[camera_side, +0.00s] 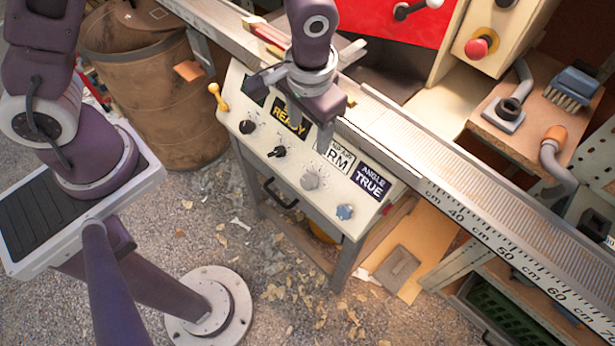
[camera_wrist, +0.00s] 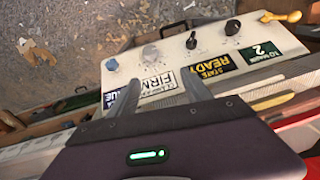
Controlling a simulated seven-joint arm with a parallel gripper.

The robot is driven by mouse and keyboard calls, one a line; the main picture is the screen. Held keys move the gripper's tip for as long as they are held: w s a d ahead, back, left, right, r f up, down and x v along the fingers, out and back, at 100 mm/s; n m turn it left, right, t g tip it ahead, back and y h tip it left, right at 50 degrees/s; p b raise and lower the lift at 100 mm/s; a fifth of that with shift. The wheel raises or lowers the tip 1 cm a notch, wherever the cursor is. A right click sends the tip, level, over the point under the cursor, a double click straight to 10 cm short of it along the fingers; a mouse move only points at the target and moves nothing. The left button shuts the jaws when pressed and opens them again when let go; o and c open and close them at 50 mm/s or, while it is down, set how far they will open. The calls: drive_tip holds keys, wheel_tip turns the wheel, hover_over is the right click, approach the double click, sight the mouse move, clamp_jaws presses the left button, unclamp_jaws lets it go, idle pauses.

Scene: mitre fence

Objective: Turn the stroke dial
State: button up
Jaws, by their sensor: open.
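A pale sloped control panel (camera_side: 262,175) carries a row of controls. From left in the side view they are a yellow-orange lever (camera_side: 216,97), a black knob (camera_side: 247,127), a second black knob (camera_side: 277,152), a grey dial (camera_side: 310,180) and a blue knob (camera_side: 345,212). The wrist view shows the grey dial (camera_wrist: 150,52), blue knob (camera_wrist: 112,65) and both black knobs (camera_wrist: 191,42). No readable label says stroke, so I cannot tell which is the stroke dial. My gripper (camera_side: 311,137) is open and empty above the panel's display strip, apart from the knobs.
Displays reading READY (camera_side: 289,117), FIRM (camera_side: 337,160) and TRUE (camera_side: 371,182) line the panel's upper part. A long ruled fence rail (camera_side: 480,205) runs behind it. A red mushroom button (camera_side: 481,44) and a brush (camera_side: 572,88) are at upper right.

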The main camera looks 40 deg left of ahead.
hover_over(307, 182)
drive_tip(key=d, duration=0.1)
drive_tip(key=shift+g+y, duration=0.3)
drive_tip(key=shift+g, duration=0.1)
wheel_tip(307, 182, down, 9)
drive_tip(key=shift+d+r, duration=0.1)
drive_tip(key=shift+r, duration=0.1)
drive_tip(key=f, duration=0.4)
drive_tip(key=a+f, duration=0.1)
drive_tip(key=f, duration=0.1)
drive_tip(key=shift+f, duration=0.3)
clamp_jaws()
